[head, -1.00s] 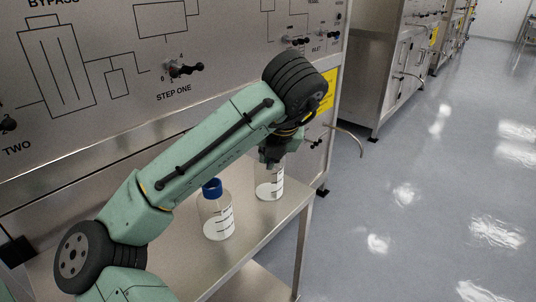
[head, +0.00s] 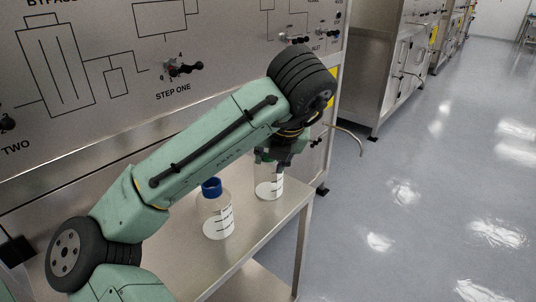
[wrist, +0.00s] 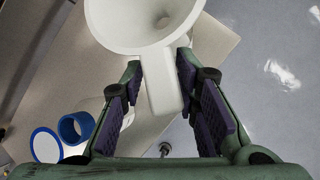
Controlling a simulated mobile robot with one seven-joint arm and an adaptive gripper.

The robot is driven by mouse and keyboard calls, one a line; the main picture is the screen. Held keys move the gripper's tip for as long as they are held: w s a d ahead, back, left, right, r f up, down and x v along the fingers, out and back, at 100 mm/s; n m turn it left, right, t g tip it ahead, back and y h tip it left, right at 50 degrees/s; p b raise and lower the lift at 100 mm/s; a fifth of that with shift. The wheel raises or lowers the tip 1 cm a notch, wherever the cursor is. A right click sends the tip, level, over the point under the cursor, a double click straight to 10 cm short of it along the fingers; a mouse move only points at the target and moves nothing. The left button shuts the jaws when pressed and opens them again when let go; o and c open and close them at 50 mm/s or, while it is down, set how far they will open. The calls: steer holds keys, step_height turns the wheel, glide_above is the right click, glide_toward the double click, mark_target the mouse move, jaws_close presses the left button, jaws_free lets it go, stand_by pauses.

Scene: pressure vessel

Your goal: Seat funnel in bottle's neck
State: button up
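A white funnel (wrist: 148,42) shows at the top of the wrist view. Its flat handle (wrist: 163,90) points toward me between my two fingers. My gripper (wrist: 160,65) is open, with gaps beside the near part of the handle; the fingertips lie close to it. A nearer bottle (head: 218,217) with a blue top (head: 211,187) stands upright.
Both bottles stand on a narrow metal shelf (head: 262,229) along the grey panel (head: 110,110). Black knobs (head: 185,69) stick out from the panel. Open floor (head: 430,210) is at right.

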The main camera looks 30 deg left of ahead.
steer(key=s+d, duration=0.7)
steer(key=shift+d, duration=0.4)
